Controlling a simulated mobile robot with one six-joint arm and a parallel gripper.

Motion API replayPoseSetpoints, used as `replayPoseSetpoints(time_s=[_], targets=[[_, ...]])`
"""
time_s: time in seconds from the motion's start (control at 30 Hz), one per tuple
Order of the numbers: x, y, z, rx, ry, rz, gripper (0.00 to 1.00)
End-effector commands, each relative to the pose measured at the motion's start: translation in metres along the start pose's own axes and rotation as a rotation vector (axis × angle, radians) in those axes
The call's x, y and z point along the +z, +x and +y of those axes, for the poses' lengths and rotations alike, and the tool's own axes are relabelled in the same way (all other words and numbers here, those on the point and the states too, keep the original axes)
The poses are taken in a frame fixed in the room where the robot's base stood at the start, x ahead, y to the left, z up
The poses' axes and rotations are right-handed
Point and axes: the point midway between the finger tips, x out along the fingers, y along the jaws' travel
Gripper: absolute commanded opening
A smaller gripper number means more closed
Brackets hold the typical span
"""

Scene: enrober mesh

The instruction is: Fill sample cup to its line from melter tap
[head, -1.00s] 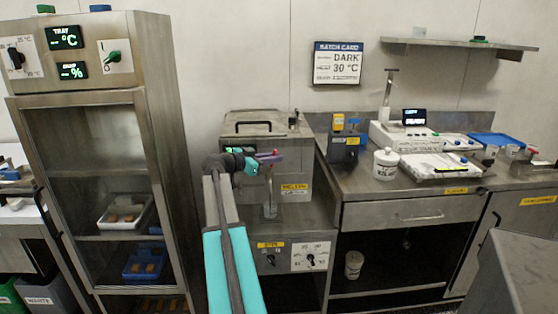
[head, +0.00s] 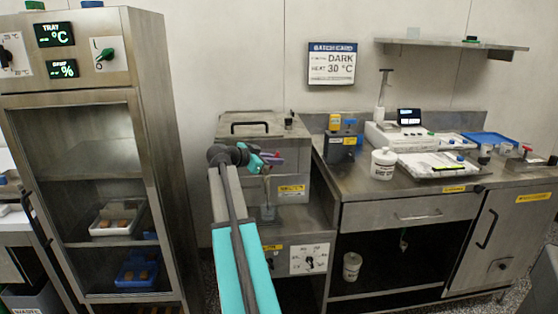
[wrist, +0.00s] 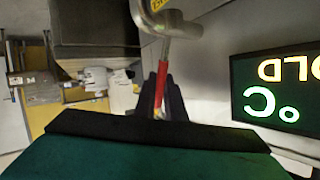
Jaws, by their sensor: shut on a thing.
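The melter (head: 230,123) is a steel box with a lid handle, left of the bench. My gripper (head: 270,158) is at its front, by the tap. In the wrist view, the metal tap (wrist: 168,24) is at the top, and its red lever (wrist: 161,82) runs down between my dark fingers (wrist: 160,98). My gripper is shut on the red lever. A small clear cup (head: 268,213) appears to stand below the tap in the head view. It is too small to read its line or level, and I cannot tell whether anything flows.
A control panel with a dial (head: 309,259) is below the melter. A tall glass-door cabinet (head: 150,150) stands at left. The bench (head: 350,183) at right holds a white tub (head: 383,163), scales and trays. A lit green display (wrist: 279,96) is close at right in the wrist view.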

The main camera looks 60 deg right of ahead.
Motion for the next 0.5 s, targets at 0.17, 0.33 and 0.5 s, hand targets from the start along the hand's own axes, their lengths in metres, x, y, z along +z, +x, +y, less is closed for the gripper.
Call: replayPoseSetpoints(time_s=[0.17, 0.33, 0.5], targets=[[-0.0017, -0.0026, -0.0036, -0.008, -0.001, 0.007, 0.0], [0.0002, -0.0062, -0.0057, -0.012, -0.004, 0.006, 0.22], [0.0029, -0.0092, -0.0067, -0.014, -0.005, 0.003, 0.29]])
